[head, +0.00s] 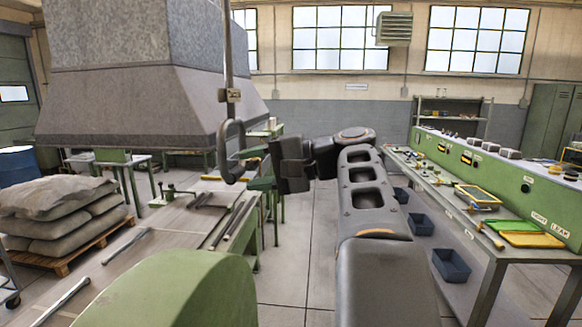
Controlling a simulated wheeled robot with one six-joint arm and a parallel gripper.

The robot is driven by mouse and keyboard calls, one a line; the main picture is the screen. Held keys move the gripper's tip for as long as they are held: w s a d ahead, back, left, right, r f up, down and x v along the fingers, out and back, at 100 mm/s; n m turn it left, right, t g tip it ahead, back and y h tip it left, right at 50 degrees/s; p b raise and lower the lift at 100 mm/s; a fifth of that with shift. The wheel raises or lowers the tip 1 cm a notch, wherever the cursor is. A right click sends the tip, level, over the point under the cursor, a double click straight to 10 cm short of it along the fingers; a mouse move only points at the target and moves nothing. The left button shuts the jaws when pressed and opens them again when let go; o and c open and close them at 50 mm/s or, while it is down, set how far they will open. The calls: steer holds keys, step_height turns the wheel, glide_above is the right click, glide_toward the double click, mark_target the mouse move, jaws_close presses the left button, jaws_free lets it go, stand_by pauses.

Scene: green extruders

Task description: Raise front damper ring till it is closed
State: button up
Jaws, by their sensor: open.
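The front damper ring (221,152) is a dark grey, elongated loop. It hangs upright at the lower end of a thin vertical rod (228,60), in front of the grey hood (130,105). My gripper (249,160) reaches in from the right at the ring's height. Its jaws are open, with the fingers pointing left at the ring's right side. The fingertips are close to the ring or overlap it in this view; I cannot tell whether they touch it.
Below the hood is a workbench (160,235) with metal bars and tools. A rounded green housing (170,295) fills the lower foreground. Sacks (60,215) lie on a pallet at left. A green-backed bench (480,215) stands at right, with blue bins (451,265) beneath it.

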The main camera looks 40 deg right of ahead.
steer(key=v, duration=0.8)
steer(key=shift+b, duration=0.3)
steer(key=shift+s+d+r, duration=0.1)
steer(key=shift+s+d, duration=0.05)
